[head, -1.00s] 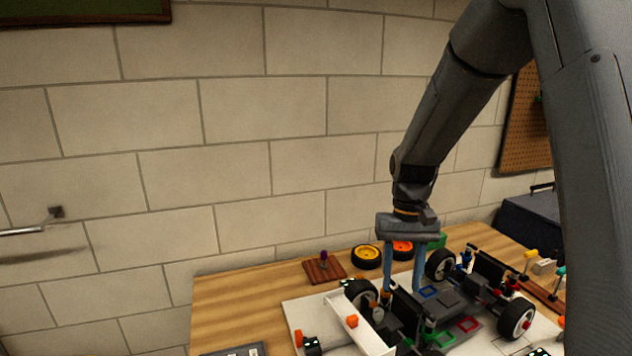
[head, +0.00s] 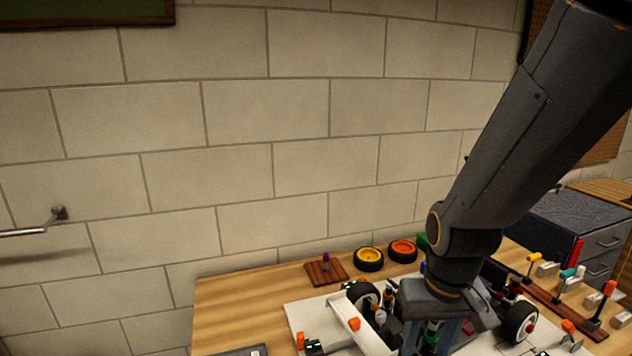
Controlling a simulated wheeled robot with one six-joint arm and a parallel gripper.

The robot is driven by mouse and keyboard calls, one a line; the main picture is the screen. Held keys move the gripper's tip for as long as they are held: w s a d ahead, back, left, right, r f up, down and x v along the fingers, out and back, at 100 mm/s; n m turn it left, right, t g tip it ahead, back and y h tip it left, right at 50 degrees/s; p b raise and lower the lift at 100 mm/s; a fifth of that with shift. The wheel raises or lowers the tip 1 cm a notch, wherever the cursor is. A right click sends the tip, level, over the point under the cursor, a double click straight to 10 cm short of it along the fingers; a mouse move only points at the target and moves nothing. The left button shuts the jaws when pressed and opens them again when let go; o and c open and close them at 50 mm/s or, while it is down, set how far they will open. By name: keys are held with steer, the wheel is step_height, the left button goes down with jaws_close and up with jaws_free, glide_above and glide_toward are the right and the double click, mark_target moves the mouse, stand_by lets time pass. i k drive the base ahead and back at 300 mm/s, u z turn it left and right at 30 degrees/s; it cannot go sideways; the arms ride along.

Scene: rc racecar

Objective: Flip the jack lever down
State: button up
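The RC racecar stands on a pale board on the wooden table, partly hidden by my arm. Its white wing (head: 360,328) with an orange block is at the left, and a wheel (head: 519,322) shows at the right. My gripper (head: 430,338) is over the middle of the car, pointing down. Its two fingers are apart, with green and dark parts showing between them; I cannot tell whether they touch these. Orange-tipped parts show at the board's left edge (head: 301,340) and right edge (head: 568,327). I cannot tell which part is the jack lever.
Yellow-rimmed (head: 369,258) and orange-rimmed (head: 402,250) wheels lie behind the car. A small wooden base (head: 326,273) holds a purple-topped part. A rack of coloured-handled tools (head: 560,305) is at the right. The table's left part (head: 240,305) is clear.

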mark_target(567, 325)
steer(key=z, duration=1.35)
steer(key=k, duration=1.35)
steer(key=z, duration=0.75)
steer(key=i, duration=1.85)
steer(key=u, duration=0.95)
